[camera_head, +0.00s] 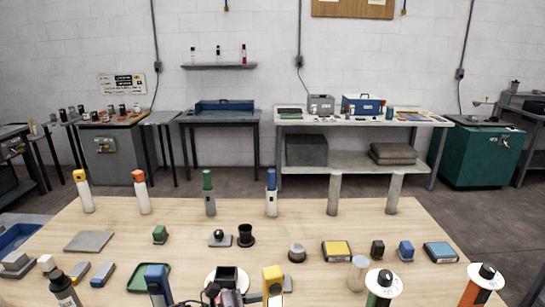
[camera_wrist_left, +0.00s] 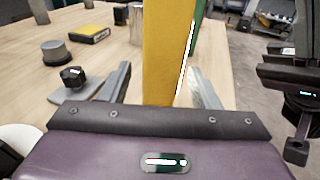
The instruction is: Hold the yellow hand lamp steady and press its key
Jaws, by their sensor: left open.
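A yellow upright thing, which I take for the hand lamp, stands at the bottom edge of the head view (camera_head: 272,274), its lower part cut off. It fills the middle of the left wrist view (camera_wrist_left: 168,50), with a pale strip along its right edge. My left gripper (camera_wrist_left: 158,75) is open, with one grey finger on each side of the yellow body. Gaps show beside it, so the fingers do not clasp it. I cannot make out the key. A dark part at the right edge of the left wrist view (camera_wrist_left: 290,75) looks like my right gripper; its fingers cannot be made out.
A dark knob on a grey plate (camera_wrist_left: 72,78) and a grey stepped cylinder (camera_wrist_left: 56,54) stand left of my left gripper. A blue-topped thing (camera_head: 157,280) and a green-and-white dial post (camera_head: 382,285) flank the lamp. Several small blocks and posts cover the wooden table (camera_head: 300,224).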

